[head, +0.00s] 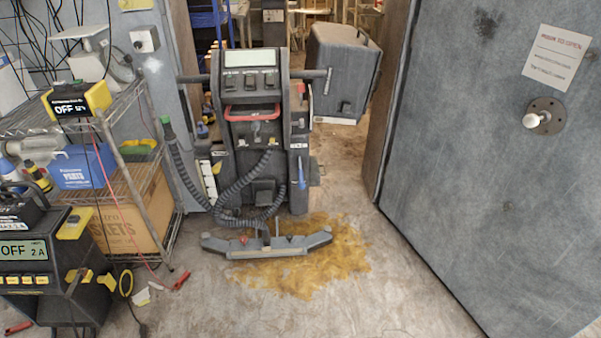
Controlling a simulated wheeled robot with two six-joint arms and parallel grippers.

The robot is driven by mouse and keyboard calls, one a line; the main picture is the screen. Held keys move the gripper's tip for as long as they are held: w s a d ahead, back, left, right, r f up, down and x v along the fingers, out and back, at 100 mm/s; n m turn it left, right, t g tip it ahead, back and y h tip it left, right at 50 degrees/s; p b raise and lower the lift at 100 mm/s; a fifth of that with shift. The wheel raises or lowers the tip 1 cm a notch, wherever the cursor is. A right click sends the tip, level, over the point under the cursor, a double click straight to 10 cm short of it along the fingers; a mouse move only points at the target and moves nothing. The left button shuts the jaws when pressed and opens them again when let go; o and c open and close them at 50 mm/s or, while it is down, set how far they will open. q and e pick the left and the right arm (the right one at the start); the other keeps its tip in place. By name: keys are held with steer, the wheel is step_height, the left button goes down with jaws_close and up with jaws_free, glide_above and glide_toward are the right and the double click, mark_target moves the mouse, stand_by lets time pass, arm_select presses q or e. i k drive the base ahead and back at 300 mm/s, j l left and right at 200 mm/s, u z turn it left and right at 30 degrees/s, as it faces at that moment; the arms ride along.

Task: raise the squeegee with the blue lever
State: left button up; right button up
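The floor-cleaning machine (254,90) stands upright in the doorway, with a dark body, side handles and a red bar on its front. The blue lever (301,172) is a small upright blue piece low on the right of its body. The squeegee (267,245) is a wide grey bar in front of the machine, down at floor level over a yellow-brown spill. I cannot tell whether its edge touches the floor. A ribbed dark hose (190,178) loops from the left down towards the squeegee. Neither of my grippers is in view.
A wire shelf (125,180) with boxes stands left. A dark charger (25,262) reading OFF is at the lower left, with cables and red clamps (181,281) on the floor. A large grey door (480,150) stands right. The floor in front of the spill (320,272) is clear.

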mark_target(302, 185)
steer(key=i+l+u, duration=0.35)
steer(key=i, duration=0.45)
steer(key=i+l+u, duration=0.35)
steer(key=i+l, duration=0.2)
steer(key=i, duration=0.2)
steer(key=i+l+u, duration=0.35)
steer(key=i+l, duration=0.35)
steer(key=l, duration=0.1)
